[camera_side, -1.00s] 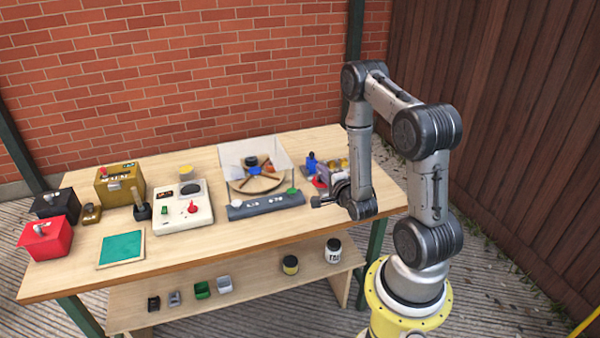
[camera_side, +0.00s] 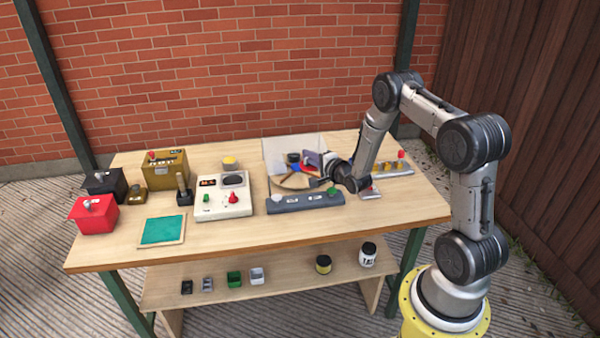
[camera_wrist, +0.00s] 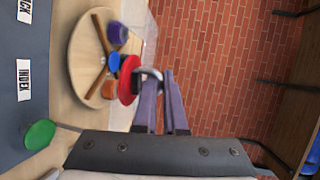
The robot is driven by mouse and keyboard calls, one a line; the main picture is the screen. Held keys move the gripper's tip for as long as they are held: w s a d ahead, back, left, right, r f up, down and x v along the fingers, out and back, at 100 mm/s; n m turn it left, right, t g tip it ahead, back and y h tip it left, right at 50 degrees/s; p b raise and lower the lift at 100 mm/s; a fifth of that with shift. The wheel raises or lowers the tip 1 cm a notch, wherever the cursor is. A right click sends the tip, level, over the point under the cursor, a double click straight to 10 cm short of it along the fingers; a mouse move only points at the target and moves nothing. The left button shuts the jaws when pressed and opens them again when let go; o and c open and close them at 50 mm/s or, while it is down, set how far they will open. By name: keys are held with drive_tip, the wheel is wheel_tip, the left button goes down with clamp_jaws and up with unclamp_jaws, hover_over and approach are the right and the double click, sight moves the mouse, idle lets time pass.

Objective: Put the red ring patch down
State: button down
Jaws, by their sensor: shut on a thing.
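The red ring patch (camera_wrist: 128,80) is a red disc with a grey loop at its side. My gripper (camera_wrist: 158,78) has purple fingers, close together, shut on that loop. The patch is at the edge of the round wooden board (camera_wrist: 82,50) in the wrist view; I cannot tell whether it touches the board. In the side view a bit of red (camera_side: 309,170) shows by my gripper (camera_side: 322,172), over the right part of the board. Much of the patch is hidden there.
On the board are a blue knob (camera_wrist: 113,62), crossed wooden sticks, a purple cup (camera_wrist: 117,32) and an orange piece (camera_wrist: 109,90). A clear screen (camera_side: 285,150) stands behind. A grey bar (camera_side: 300,203) with a green knob lies in front. A control box (camera_side: 223,205) is left.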

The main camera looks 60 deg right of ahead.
hover_over(300, 180)
wheel_tip(300, 180, down, 7)
drive_tip(key=shift+w+r, duration=0.1)
drive_tip(key=shift+r, duration=0.05)
drive_tip(key=shift+f, duration=1.4)
drive_tip(key=shift+f, duration=0.2)
drive_tip(key=c, duration=1)
unclamp_jaws()
